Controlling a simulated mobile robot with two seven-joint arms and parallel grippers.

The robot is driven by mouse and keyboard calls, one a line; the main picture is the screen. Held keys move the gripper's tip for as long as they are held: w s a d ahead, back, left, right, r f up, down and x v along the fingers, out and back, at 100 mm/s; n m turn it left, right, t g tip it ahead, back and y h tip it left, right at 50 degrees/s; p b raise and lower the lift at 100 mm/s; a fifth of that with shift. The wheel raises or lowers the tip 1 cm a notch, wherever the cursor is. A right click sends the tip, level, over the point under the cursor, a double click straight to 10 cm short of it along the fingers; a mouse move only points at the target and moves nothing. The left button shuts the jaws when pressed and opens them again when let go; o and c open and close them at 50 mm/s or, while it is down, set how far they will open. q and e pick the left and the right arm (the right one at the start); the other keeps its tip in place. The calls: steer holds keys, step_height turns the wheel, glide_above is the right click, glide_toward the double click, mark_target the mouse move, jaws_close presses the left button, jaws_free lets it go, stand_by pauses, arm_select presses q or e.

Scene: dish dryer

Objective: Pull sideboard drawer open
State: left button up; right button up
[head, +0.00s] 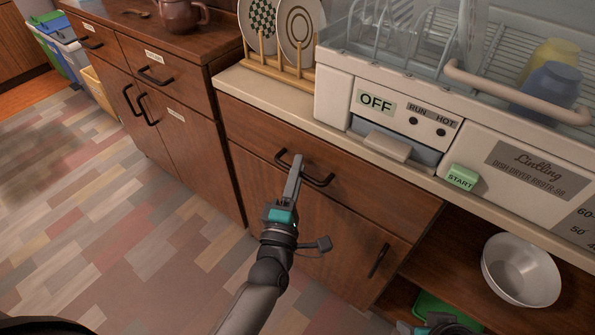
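The wooden drawer (372,207) under the dish dryer counter has a dark bar handle (319,182). Its front looks flush with the cabinet, so the drawer appears closed. My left gripper (296,162) reaches up from below, and its fingers overlap the left-middle part of this handle. The fingers show nearly edge-on, so I cannot tell whether they grip the bar or only lie in front of it. My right gripper (440,326) shows only in part at the bottom edge; its fingertips are not clear.
The dish dryer (500,160) stands on the counter. A cabinet door with a vertical handle (379,261) is below the drawer. An open shelf holds a white bowl (520,270). Another cabinet with labelled drawers (157,74) stands left. The tiled floor (110,240) is clear.

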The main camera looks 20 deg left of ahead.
arm_select(q)
steer(key=shift+c, duration=0.3)
jaws_close()
stand_by(1.0)
